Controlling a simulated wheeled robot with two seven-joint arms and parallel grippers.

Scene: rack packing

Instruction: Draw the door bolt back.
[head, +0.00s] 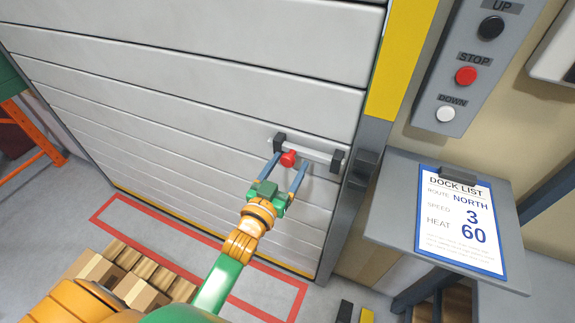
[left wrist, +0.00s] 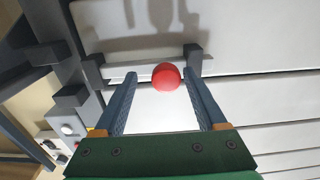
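The door bolt (head: 318,154) is a pale bar in dark brackets low on the grey slatted door, near its right edge. Its round red knob (head: 288,158) sits close to the left bracket in the head view. A dark block (head: 364,166) is on the door frame to the right; I cannot tell whether the bar reaches it. My left gripper (head: 285,169) is open, its two blue fingers pointing at the door. In the left wrist view the knob (left wrist: 166,77) shows between the fingertips, nearer one finger, with no clear contact. My right gripper is not in view.
A control panel (head: 470,75) with UP, STOP and DOWN buttons hangs at the upper right. Below it a dock list (head: 461,222) lies on a grey stand.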

